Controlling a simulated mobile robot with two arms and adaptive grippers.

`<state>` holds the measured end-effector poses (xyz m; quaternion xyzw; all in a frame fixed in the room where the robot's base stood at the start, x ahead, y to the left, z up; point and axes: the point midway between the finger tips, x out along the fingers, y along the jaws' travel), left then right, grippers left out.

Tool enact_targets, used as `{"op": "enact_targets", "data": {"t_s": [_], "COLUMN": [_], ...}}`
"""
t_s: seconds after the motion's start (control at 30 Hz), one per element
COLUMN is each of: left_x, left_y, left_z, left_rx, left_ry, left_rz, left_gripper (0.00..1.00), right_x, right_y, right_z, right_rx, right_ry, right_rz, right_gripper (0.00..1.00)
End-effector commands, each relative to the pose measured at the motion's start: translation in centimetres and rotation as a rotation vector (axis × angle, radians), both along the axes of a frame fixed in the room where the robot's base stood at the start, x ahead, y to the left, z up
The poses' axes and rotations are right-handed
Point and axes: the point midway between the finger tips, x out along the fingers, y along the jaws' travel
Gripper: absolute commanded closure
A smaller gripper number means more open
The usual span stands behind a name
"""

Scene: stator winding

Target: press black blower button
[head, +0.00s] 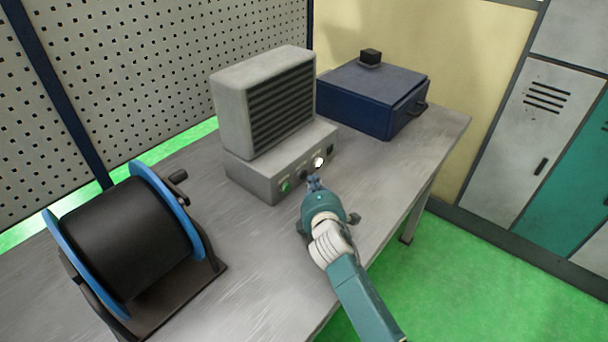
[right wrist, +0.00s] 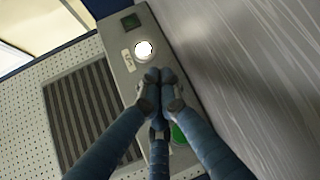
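The blower (head: 264,103) is a grey louvred box on a grey control base standing on the table. Its front panel has a black button (head: 304,174) between a green button (head: 286,186) and a lit white one (head: 319,162). My right gripper (head: 314,183) is just in front of the panel, close to the black button. In the right wrist view, its fingertips (right wrist: 161,77) are together and empty, between the white button (right wrist: 144,49) and the partly covered green button (right wrist: 178,134). The fingers hide the black button there; contact cannot be told. My left gripper is not in view.
A black spool with blue flanges (head: 132,238) stands on the table (head: 255,260) at the left. A dark blue box (head: 368,98) with a small black block (head: 371,57) on top is behind the blower to the right. The tabletop in front of the panel is clear.

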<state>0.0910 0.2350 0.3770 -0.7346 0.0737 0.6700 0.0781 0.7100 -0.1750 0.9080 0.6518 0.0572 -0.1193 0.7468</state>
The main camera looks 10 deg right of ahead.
Motion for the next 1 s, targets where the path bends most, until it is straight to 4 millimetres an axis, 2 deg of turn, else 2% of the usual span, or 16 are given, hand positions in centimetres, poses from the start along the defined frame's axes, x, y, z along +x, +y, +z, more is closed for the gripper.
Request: {"op": "enact_targets", "data": {"t_s": [0.53, 1.0], "left_x": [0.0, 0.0], "left_y": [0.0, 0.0], "left_z": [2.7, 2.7], "left_rx": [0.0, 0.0], "left_ry": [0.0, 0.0], "left_rz": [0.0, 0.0], "left_gripper": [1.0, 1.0], "right_x": [-3.6, -3.9], "right_y": [-2.8, -3.1], "right_z": [0.1, 0.0], "right_rx": [0.0, 0.0], "right_ry": [0.002, 0.0], "right_rz": [0.0, 0.0], "right_gripper": [1.0, 1.0]}}
